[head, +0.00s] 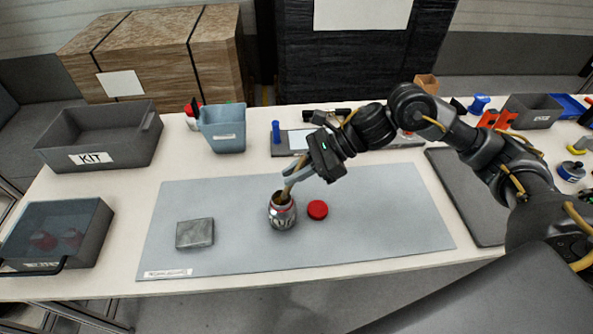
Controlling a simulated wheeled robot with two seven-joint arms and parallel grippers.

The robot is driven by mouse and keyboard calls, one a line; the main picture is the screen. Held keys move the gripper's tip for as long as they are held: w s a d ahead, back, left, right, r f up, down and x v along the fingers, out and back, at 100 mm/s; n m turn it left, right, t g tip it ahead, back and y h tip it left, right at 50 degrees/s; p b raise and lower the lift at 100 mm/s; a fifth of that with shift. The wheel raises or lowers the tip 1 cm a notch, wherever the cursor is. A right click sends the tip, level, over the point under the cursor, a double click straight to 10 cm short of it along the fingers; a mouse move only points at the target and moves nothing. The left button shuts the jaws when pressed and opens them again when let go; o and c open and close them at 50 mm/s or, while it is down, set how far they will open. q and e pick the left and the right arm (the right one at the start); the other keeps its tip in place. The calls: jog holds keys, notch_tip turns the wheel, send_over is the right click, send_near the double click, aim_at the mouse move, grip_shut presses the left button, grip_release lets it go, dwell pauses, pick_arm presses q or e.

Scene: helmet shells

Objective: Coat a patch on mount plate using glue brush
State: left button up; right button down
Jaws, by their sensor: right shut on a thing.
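The mount plate (195,233), a grey square block, lies flat on the left part of the grey mat (390,215). A small open metal can (282,215) with a red and silver label stands upright near the mat's middle. My right gripper (297,172) is above the can, shut on the glue brush (288,189). The brush is tilted, and its lower end is at the can's mouth; its bristles are hidden, apparently inside the can. A red lid (317,210) lies just right of the can. My left gripper is not in view.
A grey KIT bin (105,155) and a grey bin with a clear front (85,245) stand at the left. A blue-grey bin (222,135) and a blue cylinder (276,132) stand behind the mat. A dark tray (465,190) lies at the right. The mat's right part is clear.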

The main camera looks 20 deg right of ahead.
jog(key=shift+r+p, duration=1.15)
jog(key=shift+r, duration=2.25)
jog(key=shift+w, duration=0.1)
jog(key=shift+w, duration=0.25)
jog(key=s+d+f+m+t+h, duration=0.1)
jog(key=s+d+f+m+t, duration=0.1)
jog(key=d+f+m+t, duration=0.2)
jog(key=d+f+m, duration=0.1)
jog(key=d, duration=0.1)
jog(key=shift+s+d+t+h, duration=0.3)
jog(key=shift+d+t, duration=0.1)
jog(key=shift+a, duration=0.1)
